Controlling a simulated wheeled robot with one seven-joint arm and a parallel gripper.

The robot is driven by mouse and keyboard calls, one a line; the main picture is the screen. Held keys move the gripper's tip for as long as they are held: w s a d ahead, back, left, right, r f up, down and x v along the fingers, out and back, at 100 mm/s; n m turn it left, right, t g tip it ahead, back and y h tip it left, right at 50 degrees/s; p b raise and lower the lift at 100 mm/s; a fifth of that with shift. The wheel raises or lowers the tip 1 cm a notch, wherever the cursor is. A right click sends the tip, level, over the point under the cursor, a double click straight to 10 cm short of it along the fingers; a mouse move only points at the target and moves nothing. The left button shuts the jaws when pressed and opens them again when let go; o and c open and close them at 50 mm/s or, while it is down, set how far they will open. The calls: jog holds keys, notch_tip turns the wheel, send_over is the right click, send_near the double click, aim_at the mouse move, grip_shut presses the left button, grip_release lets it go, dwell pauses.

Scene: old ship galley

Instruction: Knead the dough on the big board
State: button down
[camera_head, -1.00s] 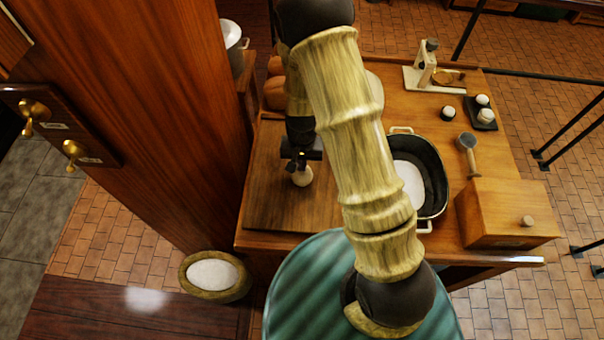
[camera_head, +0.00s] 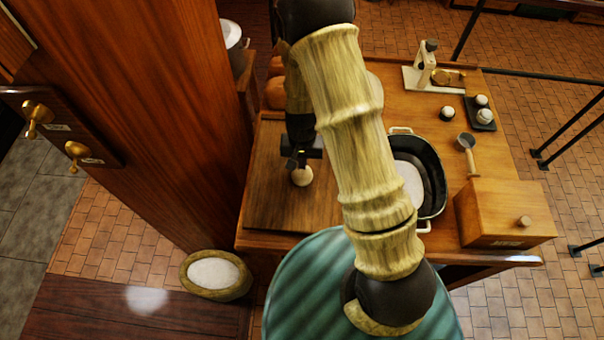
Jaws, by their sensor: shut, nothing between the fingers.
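The big board (camera_head: 262,205) is a dark wooden slab on the left of the counter. The dough (camera_head: 302,177) is a small pale round lump on the board. My gripper (camera_head: 296,163) is shut and points down at the dough's upper left edge in the picture. The black fingers overlap the dough's edge, and I cannot tell whether they touch it or hover just above. My arm hides the board's right side.
A black pan (camera_head: 434,178) with white contents stands right of my arm. A wooden wall (camera_head: 180,120) rises close on the left.

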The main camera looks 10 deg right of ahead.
jog(key=shift+f+b, duration=0.5)
jog(key=shift+f, duration=0.2)
jog(key=shift+s+f, duration=0.15)
dwell(0.8)
jog(key=shift+r+p, duration=0.5)
jog(key=shift+r, duration=0.2)
jog(key=shift+f, duration=0.15)
jog(key=shift+f+b, duration=0.3)
jog(key=shift+b, duration=0.1)
jog(key=shift+f, duration=0.1)
jog(key=shift+f, duration=0.15)
dwell(0.9)
